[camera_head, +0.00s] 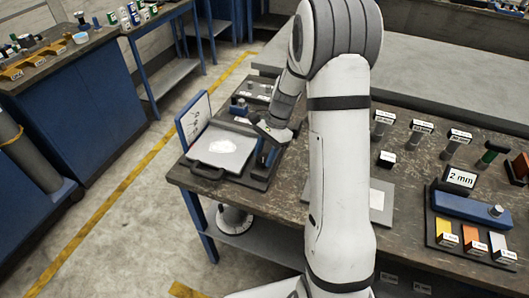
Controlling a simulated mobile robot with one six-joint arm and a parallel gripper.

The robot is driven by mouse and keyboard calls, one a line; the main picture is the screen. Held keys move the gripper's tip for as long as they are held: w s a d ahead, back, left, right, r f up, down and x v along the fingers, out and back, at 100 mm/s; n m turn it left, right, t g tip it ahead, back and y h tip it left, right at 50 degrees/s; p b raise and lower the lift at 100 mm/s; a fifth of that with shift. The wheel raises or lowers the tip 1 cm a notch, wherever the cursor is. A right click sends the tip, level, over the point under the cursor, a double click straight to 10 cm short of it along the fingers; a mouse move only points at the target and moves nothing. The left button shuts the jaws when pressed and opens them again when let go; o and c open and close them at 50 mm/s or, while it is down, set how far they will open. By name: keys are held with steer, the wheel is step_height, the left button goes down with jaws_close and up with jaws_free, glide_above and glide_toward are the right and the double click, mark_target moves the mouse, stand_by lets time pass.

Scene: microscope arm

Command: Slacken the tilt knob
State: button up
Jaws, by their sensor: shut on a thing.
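My white arm rises through the middle of the view and bends down to the left, to the back left of the dark workbench. My gripper (259,122) is at its end, beside a blue upright part (268,154) of a bench fixture. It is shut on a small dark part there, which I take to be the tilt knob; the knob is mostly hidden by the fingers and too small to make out. A light grey plate (224,152) with a pale patch lies left of the gripper. A blue-edged white board (194,120) stands tilted behind it.
Small parts lie behind the gripper. Open floor (110,215) is left.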

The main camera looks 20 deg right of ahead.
steer(key=n+g+h, duration=0.1)
steer(key=n, duration=0.5)
steer(key=shift+w+a+n+g+h+p, duration=0.2)
steer(key=shift+n+g+h+p, duration=0.1)
steer(key=shift+g+h+p, duration=0.1)
steer(key=n+h, duration=0.1)
steer(key=n, duration=0.2)
steer(key=n+h, duration=0.1)
steer(key=n, duration=0.1)
steer(key=shift+w+a+n+g, duration=0.1)
steer(key=shift+n+g, duration=0.2)
steer(key=shift+n, duration=0.1)
steer(key=shift+r, duration=0.1)
steer(key=o, duration=1)
steer(key=v, duration=0.7)
steer(key=shift+w+r, duration=0.2)
steer(key=shift+r, duration=0.1)
